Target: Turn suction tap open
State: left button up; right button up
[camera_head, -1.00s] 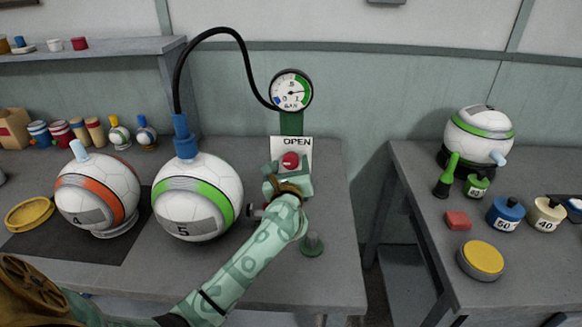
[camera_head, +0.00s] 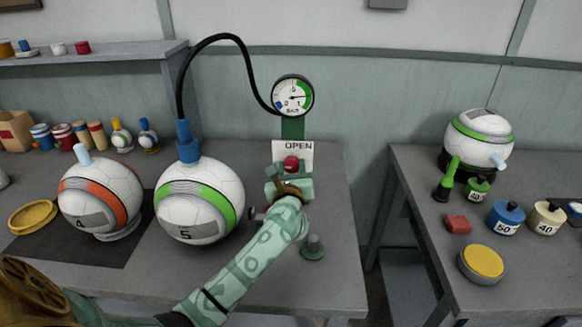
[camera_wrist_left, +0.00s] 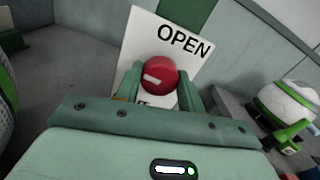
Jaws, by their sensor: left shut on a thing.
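The suction tap's red knob (camera_head: 291,164) is in front of a white sign marked OPEN (camera_head: 299,148), below the round gauge (camera_head: 293,96). My left gripper (camera_head: 289,178) is shut on the red knob, with its fingers on either side. The left wrist view shows the red knob (camera_wrist_left: 160,77) with a short white mark, between the green fingers (camera_wrist_left: 158,95). The sign (camera_wrist_left: 172,38) is behind it and its lower part is mostly hidden. My right gripper is not in view.
A black hose (camera_head: 219,37) runs from the gauge to a blue fitting on the green-striped ball 5 (camera_head: 200,200). Orange-striped ball 4 (camera_head: 100,195) stands to its left. A small green stand (camera_head: 313,247) is right of my forearm. A second table (camera_head: 430,220) holds another ball and weights.

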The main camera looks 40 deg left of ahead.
pick_arm(q)
jog(key=m+p, duration=0.3)
jog(key=m, duration=0.1)
jog(key=shift+r, duration=0.15)
jog(key=m+p, duration=0.3)
jog(key=m, duration=0.1)
jog(key=shift+d+m+p, duration=0.1)
jog(key=shift+m+p, duration=0.25)
jog(key=shift+m, duration=0.05)
jog(key=m+p, duration=0.2)
jog(key=m, duration=0.2)
jog(key=shift+p, duration=0.35)
jog(key=shift+f+m+p, duration=0.2)
jog(key=shift+m+p, duration=0.25)
jog(key=shift+m, duration=0.6)
jog(key=shift+f+m+p, duration=0.15)
jog(key=shift+m+p, duration=0.25)
jog(key=shift+m, duration=0.65)
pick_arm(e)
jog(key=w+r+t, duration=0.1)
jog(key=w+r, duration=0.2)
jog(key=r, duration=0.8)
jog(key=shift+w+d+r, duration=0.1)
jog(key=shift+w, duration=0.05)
pick_arm(q)
jog(key=o, duration=1)
jog(key=shift+c, duration=0.2)
